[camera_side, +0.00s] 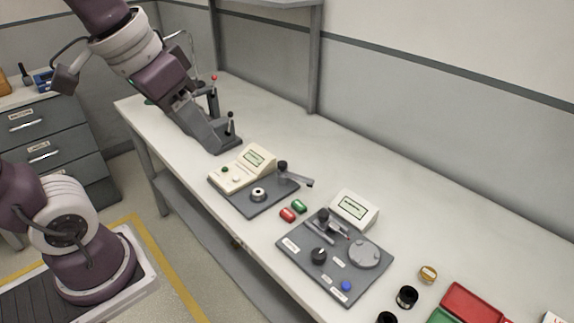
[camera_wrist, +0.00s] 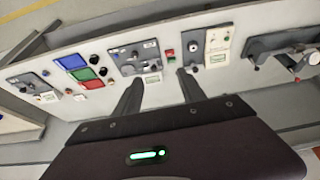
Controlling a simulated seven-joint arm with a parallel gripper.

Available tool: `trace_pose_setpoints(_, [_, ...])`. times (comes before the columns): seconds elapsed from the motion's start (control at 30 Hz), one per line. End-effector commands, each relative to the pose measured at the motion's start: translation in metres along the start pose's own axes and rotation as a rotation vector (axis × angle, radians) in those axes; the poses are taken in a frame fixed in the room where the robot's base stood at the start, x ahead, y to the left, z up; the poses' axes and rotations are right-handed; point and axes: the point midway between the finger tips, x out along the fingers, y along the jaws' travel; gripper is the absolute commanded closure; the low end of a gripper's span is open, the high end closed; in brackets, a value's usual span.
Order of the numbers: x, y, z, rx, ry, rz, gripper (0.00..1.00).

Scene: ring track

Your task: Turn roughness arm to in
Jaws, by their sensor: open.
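The cream tester (camera_side: 243,169) stands on a grey plate in the side view. A grey swing arm (camera_side: 298,178) with a dark pivot points away to the right, clear of the ring (camera_side: 258,194) on the plate. Its labels are too small to read, so I cannot confirm it is the roughness arm. The tester also shows in the wrist view (camera_wrist: 218,45), where the swing arm is not clear near a finger. My gripper (camera_wrist: 160,82) is open and empty, its fingers spread above the bench. In the side view the fingertips are hard to make out.
A turntable device (camera_side: 365,253) with a knob and blue button is to the right. Red (camera_side: 287,215) and green (camera_side: 299,206) pieces lie between the two devices. A lever stand (camera_side: 228,128) is left. Coloured trays (camera_side: 470,303) stand at lower right.

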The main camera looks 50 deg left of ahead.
Motion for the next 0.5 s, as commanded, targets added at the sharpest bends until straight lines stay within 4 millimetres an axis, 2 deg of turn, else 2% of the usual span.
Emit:
trace_pose_setpoints(0.03, [0.011, -0.008, -0.035, -0.016, -0.048, -0.003, 0.52])
trace_pose_setpoints(0.1, [0.034, -0.021, -0.081, -0.032, -0.106, -0.006, 0.52])
trace_pose_setpoints(0.17, [0.062, -0.036, -0.116, -0.043, -0.153, -0.011, 0.52])
trace_pose_setpoints(0.23, [0.104, -0.056, -0.15, -0.056, -0.211, -0.015, 0.52])
trace_pose_setpoints(0.33, [0.175, -0.087, -0.182, -0.067, -0.289, -0.02, 0.52])
trace_pose_setpoints(0.4, [0.222, -0.107, -0.191, -0.071, -0.335, -0.022, 0.52])
trace_pose_setpoints(0.5, [0.275, -0.126, -0.193, -0.071, -0.383, -0.021, 0.52])
